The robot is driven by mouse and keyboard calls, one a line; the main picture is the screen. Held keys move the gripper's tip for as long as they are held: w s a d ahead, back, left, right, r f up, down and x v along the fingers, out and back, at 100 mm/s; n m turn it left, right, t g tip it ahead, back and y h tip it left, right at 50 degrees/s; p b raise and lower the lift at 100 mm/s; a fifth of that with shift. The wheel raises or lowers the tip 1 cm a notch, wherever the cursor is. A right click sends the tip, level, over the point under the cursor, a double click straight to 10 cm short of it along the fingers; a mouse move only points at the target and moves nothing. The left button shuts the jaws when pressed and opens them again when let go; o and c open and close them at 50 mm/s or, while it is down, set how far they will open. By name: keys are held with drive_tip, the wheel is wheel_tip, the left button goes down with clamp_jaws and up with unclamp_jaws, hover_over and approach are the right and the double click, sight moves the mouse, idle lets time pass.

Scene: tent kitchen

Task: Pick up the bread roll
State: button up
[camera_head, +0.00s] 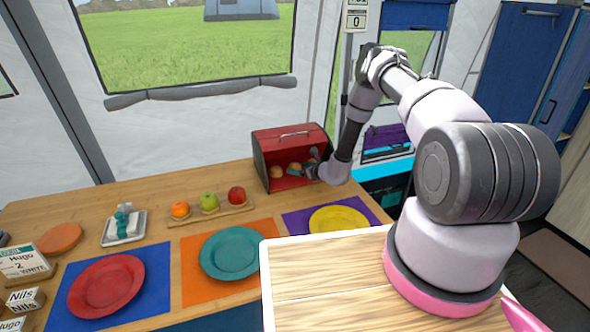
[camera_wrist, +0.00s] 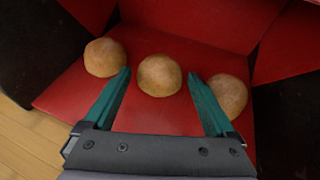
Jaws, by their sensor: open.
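Three round brown bread rolls lie in a row on the red floor of an open red bread box (camera_head: 268,150). In the wrist view the middle roll (camera_wrist: 159,75) sits just beyond and between my fingertips. The left roll (camera_wrist: 103,57) lies outside my left finger, and the right roll (camera_wrist: 229,94) lies close outside my right finger. My gripper (camera_wrist: 158,82) has two teal fingers, spread open and empty, reaching into the box. In the head view a roll (camera_head: 276,172) shows at the box opening, and my gripper (camera_head: 302,172) partly hides the others.
The box walls stand close around my gripper. A board with an orange (camera_head: 180,209), a green apple (camera_head: 209,201) and a red apple (camera_head: 237,195) lies left of the box. Yellow (camera_head: 338,220), teal (camera_head: 231,254) and red (camera_head: 106,287) plates sit in front on mats.

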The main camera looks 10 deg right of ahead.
drive_tip(key=shift+x, duration=0.8)
drive_tip(key=c, duration=1.1)
